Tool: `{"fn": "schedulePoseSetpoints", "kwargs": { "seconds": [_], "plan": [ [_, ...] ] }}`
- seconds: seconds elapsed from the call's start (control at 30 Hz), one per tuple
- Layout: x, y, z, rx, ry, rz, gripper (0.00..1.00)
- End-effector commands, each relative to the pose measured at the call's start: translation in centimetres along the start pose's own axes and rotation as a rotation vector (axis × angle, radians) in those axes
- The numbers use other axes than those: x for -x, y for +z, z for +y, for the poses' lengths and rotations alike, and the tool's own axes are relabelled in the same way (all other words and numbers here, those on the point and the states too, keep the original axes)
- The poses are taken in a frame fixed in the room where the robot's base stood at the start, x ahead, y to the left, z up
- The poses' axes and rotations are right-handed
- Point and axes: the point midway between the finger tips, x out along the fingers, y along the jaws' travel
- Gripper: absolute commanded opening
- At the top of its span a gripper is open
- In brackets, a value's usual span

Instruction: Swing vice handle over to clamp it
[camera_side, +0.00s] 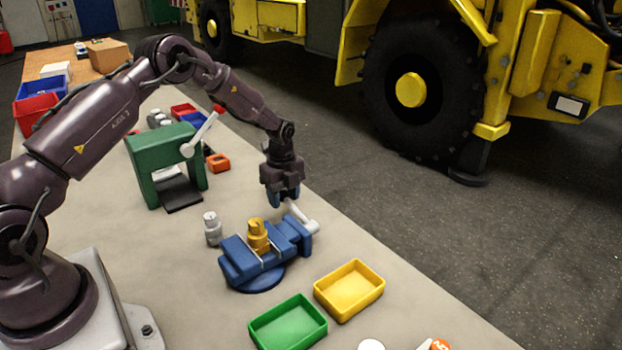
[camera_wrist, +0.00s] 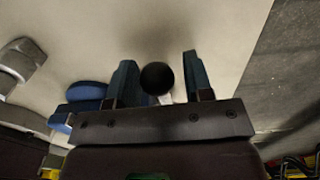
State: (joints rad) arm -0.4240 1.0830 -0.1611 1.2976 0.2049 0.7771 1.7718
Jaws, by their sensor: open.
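The blue vice (camera_side: 236,262) stands on the bench with a yellow part (camera_side: 258,238) between its jaws. Its pale handle (camera_side: 303,216) is at the vice's right end and slants up and left toward my gripper. My gripper (camera_side: 284,199) points down, open, just above the handle's upper end. In the wrist view, a dark round knob (camera_wrist: 157,78) lies between the two spread fingers of my gripper (camera_wrist: 158,58), with gaps on both sides. A bit of pale bar shows below the knob. Part of the blue vice (camera_wrist: 86,92) shows left of the fingers.
A grey-white part (camera_side: 212,229) stands left of the vice. A green press (camera_side: 155,160) with a red-tipped lever is behind it. A green tray (camera_side: 288,325) and a yellow tray (camera_side: 350,290) sit in front. The bench edge is close on the right.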

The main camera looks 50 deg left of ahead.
Motion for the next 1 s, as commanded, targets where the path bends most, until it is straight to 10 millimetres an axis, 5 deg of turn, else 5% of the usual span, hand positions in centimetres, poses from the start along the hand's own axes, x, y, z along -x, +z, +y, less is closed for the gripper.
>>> {"fn": "schedulePoseSetpoints", "kwargs": {
  "seconds": [0.07, 0.17, 1.0],
  "plan": [
    [0.0, 0.0, 0.0, 0.0, 0.0, 0.0, 0.42],
    [0.0, 0.0, 0.0, 0.0, -0.001, 0.0, 0.21],
    [-1.0, 0.0, -0.5, -0.002, -0.015, 0.001, 0.23]
  ]
}}
